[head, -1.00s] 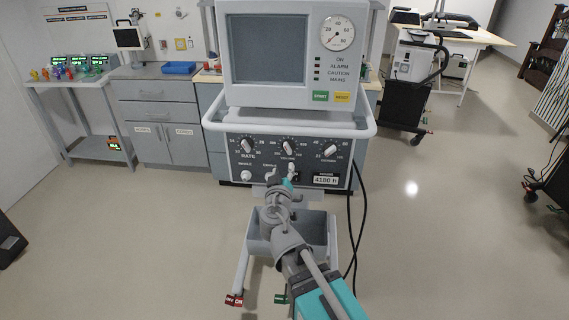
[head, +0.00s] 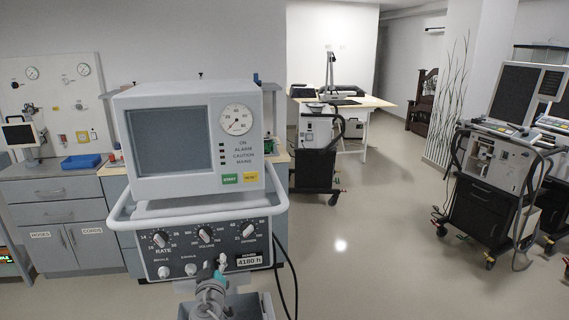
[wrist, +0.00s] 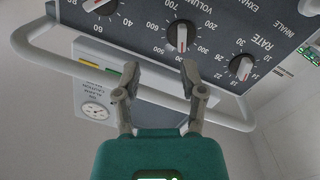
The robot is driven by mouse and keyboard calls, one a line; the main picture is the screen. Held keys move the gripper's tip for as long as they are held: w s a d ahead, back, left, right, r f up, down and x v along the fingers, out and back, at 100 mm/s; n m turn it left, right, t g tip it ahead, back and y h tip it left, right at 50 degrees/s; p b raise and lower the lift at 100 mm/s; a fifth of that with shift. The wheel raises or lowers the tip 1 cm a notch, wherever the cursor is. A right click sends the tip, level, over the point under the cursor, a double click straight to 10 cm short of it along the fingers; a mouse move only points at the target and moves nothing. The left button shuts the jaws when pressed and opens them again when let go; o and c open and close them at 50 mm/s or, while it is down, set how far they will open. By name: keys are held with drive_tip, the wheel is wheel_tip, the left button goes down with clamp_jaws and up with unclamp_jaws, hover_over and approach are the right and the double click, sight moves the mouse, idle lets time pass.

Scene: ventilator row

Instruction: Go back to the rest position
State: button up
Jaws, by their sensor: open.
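My gripper (wrist: 160,78) is open and empty in the wrist view, its two fingers apart. The grey ventilator (head: 190,205) stands in front of me, with a dark screen, a round gauge and a panel of three knobs. In the wrist view its knob panel (wrist: 215,28) appears upside down beyond the fingers, with a pale rail (wrist: 62,65) running behind them. In the head view my arm's end is low in the picture, just below the panel's lower edge; the fingers there are too small to judge. I cannot tell whether they touch the ventilator.
A grey cabinet (head: 65,225) with a blue tray (head: 81,162) stands at the left. A dark cart (head: 316,165) stands behind the ventilator to the right. More ventilator carts (head: 480,215) stand at the far right. The floor (head: 375,250) between is clear.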

drive_tip(key=w+d+f+m+g+h, duration=0.25)
drive_tip(key=d+f+g+h, duration=0.2)
drive_tip(key=d, duration=0.75)
drive_tip(key=w+d+f+m+g+h, duration=0.1)
drive_tip(key=d+f+m+g+h, duration=0.3)
drive_tip(key=d, duration=0.8)
drive_tip(key=s+d+f+g+y, duration=0.5)
drive_tip(key=s+d+f+g, duration=0.45)
drive_tip(key=d, duration=0.45)
wheel_tip(320, 180, up, 14)
drive_tip(key=p, duration=1.3)
drive_tip(key=shift+s+f+m+t, duration=0.2)
drive_tip(key=shift+s+m+t, duration=0.15)
drive_tip(key=shift+s, duration=0.1)
drive_tip(key=shift+y, duration=0.25)
